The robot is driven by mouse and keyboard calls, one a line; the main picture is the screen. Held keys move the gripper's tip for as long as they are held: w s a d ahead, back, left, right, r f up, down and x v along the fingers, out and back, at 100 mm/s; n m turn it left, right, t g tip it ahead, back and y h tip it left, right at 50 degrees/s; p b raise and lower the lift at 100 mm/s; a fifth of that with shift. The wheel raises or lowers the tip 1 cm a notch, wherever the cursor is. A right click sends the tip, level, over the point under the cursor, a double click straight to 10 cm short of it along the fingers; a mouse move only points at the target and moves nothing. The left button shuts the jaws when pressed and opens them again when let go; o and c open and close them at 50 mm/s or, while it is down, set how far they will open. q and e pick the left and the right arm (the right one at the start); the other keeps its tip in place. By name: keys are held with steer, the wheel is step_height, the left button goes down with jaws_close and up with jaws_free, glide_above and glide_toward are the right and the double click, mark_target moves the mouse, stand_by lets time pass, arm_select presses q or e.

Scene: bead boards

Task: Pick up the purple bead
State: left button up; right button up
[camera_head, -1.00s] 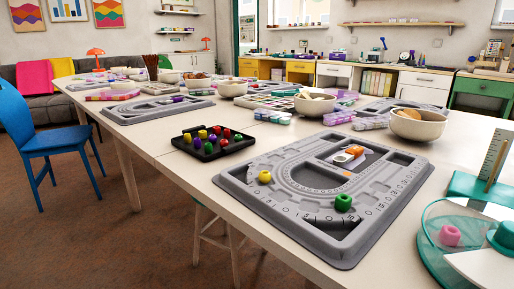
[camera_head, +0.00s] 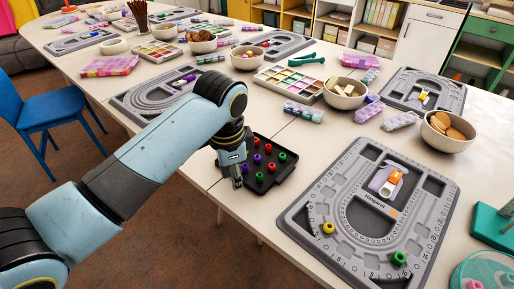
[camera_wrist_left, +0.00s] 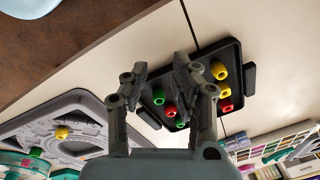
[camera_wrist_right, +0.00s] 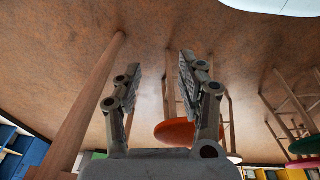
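The black tray (camera_head: 279,178) holds several coloured beads. My left gripper (camera_head: 237,182) hangs at the tray's left front edge, pointing down. In the left wrist view its fingers (camera_wrist_left: 160,78) are apart with nothing held, and the tray (camera_wrist_left: 233,50) lies beyond them with yellow, red and green beads; no purple bead is clear there, and a finger covers part of the tray. My right gripper (camera_wrist_right: 157,85) is open and empty, over the floor.
A grey bead board (camera_head: 300,215) with a yellow bead (camera_head: 328,227) and a green bead (camera_head: 399,258) lies right of the tray. Another grey board (camera_head: 130,105) lies behind my left arm. Stools (camera_wrist_right: 175,132) show in the right wrist view.

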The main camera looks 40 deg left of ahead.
mark_target(257, 154)
arm_select(q)
steer(key=w+r+m+g+p, duration=0.1)
steer(key=w+r+m+p, duration=0.25)
steer(key=w+r, duration=0.5)
steer(key=shift+m+h, duration=0.25)
steer(key=shift+h, duration=0.05)
steer(key=f, duration=0.3)
steer(key=w+f+b, duration=0.1)
steer(key=f, duration=0.3)
steer(key=w+a+f+b, duration=0.1)
steer(key=f, duration=0.3)
arm_select(e)
steer(key=s+f, duration=0.3)
steer(key=s, duration=0.4)
steer(key=s+f+g, duration=0.1)
steer(key=s+f, duration=0.3)
steer(key=s, duration=0.3)
steer(key=shift+s+d+f, duration=0.15)
steer(key=shift+d+f, duration=0.05)
steer(key=shift+f, duration=0.05)
arm_select(q)
steer(key=c, duration=0.4)
